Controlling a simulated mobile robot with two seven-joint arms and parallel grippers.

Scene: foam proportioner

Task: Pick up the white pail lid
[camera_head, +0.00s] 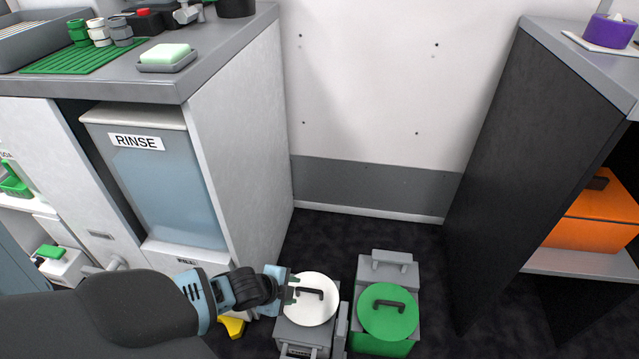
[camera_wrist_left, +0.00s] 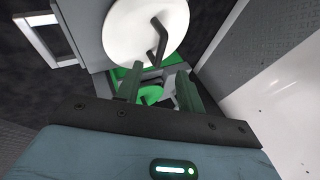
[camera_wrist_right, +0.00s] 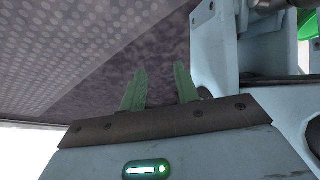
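The white pail lid (camera_head: 308,299) is round with a dark bar handle (camera_head: 310,292) and lies on top of a grey container on the dark floor. My left gripper (camera_head: 293,287) is at the left edge of the lid in the head view, its fingers pointing toward the handle. In the left wrist view the white lid (camera_wrist_left: 140,30) and its handle (camera_wrist_left: 157,42) show beyond the fingertips. The left gripper (camera_wrist_left: 160,83) is open, with nothing between its fingers. My right gripper (camera_wrist_right: 160,80) is open and empty, and shows only in the right wrist view.
A green lid (camera_head: 388,311) with a dark handle sits on a second pail, right of the white one. A grey cabinet (camera_head: 235,130) stands at left, a dark shelf unit (camera_head: 535,150) at right. A yellow object (camera_head: 232,327) lies on the floor near my left gripper.

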